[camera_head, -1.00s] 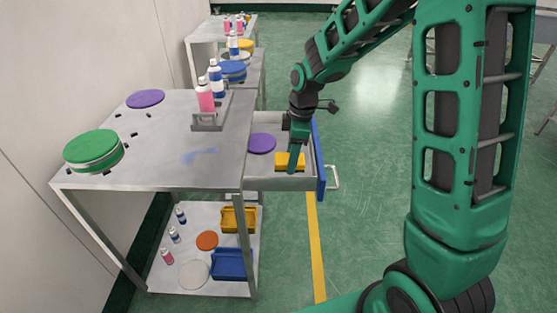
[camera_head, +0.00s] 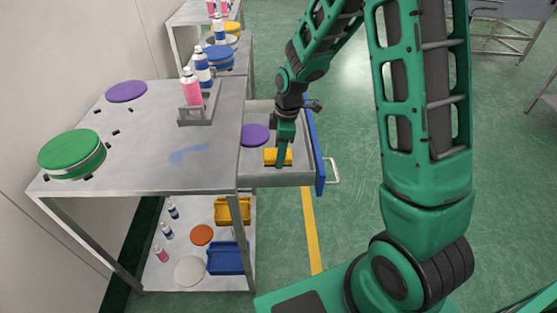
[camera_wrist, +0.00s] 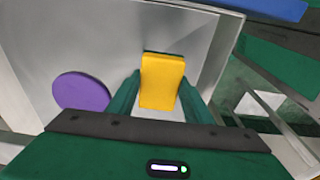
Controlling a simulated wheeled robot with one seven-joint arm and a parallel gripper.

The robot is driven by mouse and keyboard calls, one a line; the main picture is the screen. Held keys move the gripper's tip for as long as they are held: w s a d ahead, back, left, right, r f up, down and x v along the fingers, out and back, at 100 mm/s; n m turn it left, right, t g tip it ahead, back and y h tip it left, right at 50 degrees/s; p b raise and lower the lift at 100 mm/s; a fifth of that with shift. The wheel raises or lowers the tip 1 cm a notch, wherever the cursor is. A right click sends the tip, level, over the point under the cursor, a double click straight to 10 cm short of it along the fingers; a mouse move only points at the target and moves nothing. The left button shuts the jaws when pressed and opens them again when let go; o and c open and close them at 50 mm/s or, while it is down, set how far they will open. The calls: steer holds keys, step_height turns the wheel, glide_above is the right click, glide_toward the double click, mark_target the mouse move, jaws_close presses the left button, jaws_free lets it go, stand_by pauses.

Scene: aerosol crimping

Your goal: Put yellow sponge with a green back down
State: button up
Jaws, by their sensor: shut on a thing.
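The yellow sponge (camera_head: 285,157) is between the fingers of my gripper (camera_head: 281,150), inside the open drawer (camera_head: 262,177). In the wrist view the sponge (camera_wrist: 162,82) shows its yellow face, with a thin dark green edge at its far end. The two green fingers of my gripper (camera_wrist: 160,95) are shut on its sides. The sponge is low in the drawer; I cannot tell whether it touches the drawer floor.
A purple disc (camera_head: 255,135) lies in the drawer, left of the sponge. The drawer has a blue front (camera_head: 316,150). The metal table (camera_head: 140,150) bears a green round lid (camera_head: 72,153), a purple disc (camera_head: 126,91) and a bottle holder (camera_head: 200,114).

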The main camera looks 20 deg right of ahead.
steer(key=shift+f, duration=1.6)
steer(key=shift+f, duration=0.1)
steer(key=o, duration=1.1)
steer(key=r, duration=0.4)
steer(key=d+r, duration=0.1)
steer(key=r, duration=0.7)
steer(key=shift+s+d, duration=0.15)
steer(key=shift+s, duration=0.1)
steer(key=shift+s+d+r, duration=0.1)
steer(key=shift+d+r, duration=0.05)
steer(key=s+d+r+m+h, duration=0.1)
steer(key=s+d+r+m, duration=0.45)
steer(key=s+d, duration=0.25)
steer(key=s+d+r+m, duration=0.1)
steer(key=s+d+m, duration=0.1)
steer(key=s+m, duration=0.3)
steer(key=s+d+r+m, duration=0.1)
steer(key=s+d+m, duration=0.2)
steer(key=s, duration=0.7)
steer(key=s+d+r+m, duration=0.1)
steer(key=s+d+m, duration=0.1)
steer(key=s+m, duration=0.5)
steer(key=shift+s+d+r, duration=0.1)
steer(key=shift+s+d, duration=0.1)
steer(key=shift+s, duration=0.15)
